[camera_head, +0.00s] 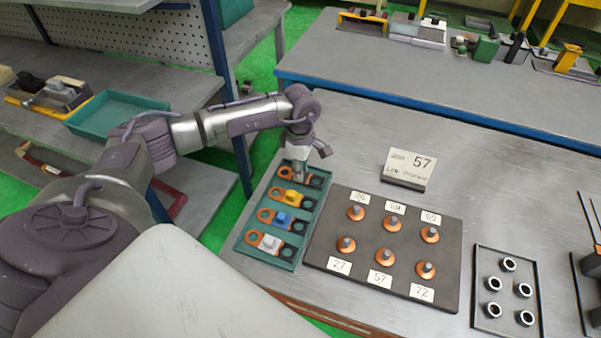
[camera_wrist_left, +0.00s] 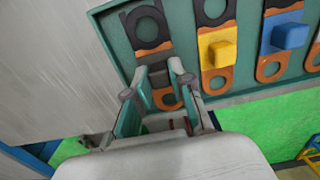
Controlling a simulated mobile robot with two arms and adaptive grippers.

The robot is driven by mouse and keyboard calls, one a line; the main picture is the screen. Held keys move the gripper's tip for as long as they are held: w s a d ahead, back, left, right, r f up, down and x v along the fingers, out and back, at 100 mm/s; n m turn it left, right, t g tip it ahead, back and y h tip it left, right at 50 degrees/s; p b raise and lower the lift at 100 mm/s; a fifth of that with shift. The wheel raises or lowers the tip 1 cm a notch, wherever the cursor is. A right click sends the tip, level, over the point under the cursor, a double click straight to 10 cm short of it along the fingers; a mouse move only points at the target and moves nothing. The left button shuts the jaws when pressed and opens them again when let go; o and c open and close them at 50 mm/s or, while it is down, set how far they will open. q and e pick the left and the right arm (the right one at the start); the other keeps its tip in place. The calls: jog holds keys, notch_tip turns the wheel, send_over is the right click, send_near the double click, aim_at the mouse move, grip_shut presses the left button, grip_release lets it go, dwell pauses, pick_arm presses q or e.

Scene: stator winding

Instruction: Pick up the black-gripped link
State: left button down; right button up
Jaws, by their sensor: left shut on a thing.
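A green tray (camera_head: 241,246) holds several links, each with an orange ring end and a black ring end. The link at the tray's far end (camera_head: 285,171) is the black-gripped link by elimination; it also shows in the left wrist view (camera_wrist_left: 148,28). The others have yellow (camera_head: 293,196), blue (camera_head: 283,219) and white (camera_head: 269,243) grips. My left gripper (camera_head: 301,177) is shut on the far-end link, its fingers around the link's middle in the left wrist view (camera_wrist_left: 158,78). The link still appears in the tray. My right gripper is not in view.
A dark board (camera_head: 330,234) with copper-based posts and number labels stands right of the tray. A tray of metal rings (camera_head: 480,310) is further right. Bare table lies behind the tray.

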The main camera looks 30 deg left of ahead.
pick_arm(q)
notch_tip(320, 180, up, 2)
jog(key=shift+r+b, duration=0.25)
jog(key=shift+b, duration=0.35)
jog(key=w+d+r+b, duration=0.1)
jog(key=d+r+b, duration=0.2)
jog(key=d+r, duration=0.4)
jog(key=d, duration=0.4)
jog(key=shift+w+d+r, duration=0.3)
jog(key=shift+w, duration=0.05)
